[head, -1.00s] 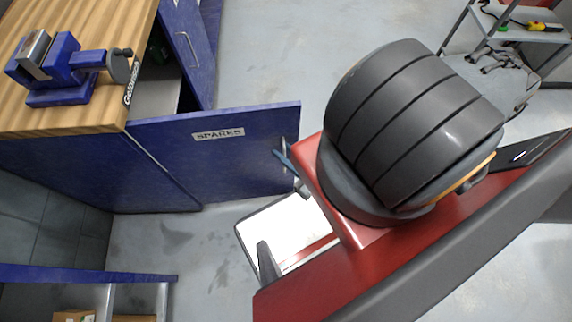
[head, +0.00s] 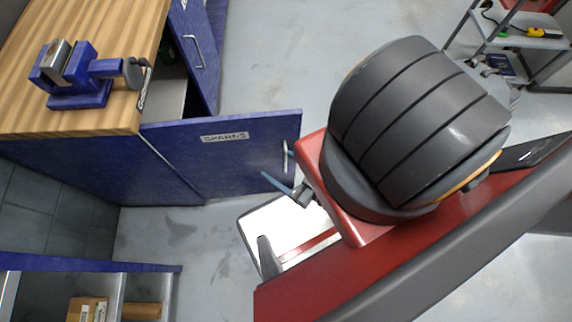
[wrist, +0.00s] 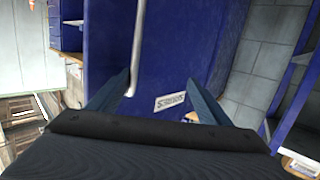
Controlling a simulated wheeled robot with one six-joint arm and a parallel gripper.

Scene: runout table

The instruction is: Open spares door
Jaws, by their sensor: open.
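The blue spares door (head: 225,155), with a white "SPARES" label, stands swung out from the workbench cabinet (head: 170,85), whose inside partly shows. Its silver bar handle (head: 286,156) is near the door's free edge. My gripper (head: 276,180) is open beside the door face, below the handle in the head view and apparently apart from it. In the wrist view, my gripper's (wrist: 157,78) two blue fingers point at the door (wrist: 185,45). The handle (wrist: 137,50) shows between them, closer to the left finger; nothing is gripped.
A wooden bench top (head: 80,30) carries a blue vise (head: 75,80). A second blue door (head: 195,50) stands open behind. A shelf with boxes (head: 88,308) is at lower left. Grey floor (head: 270,60) is clear beyond the door; a cart (head: 530,40) stands far right.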

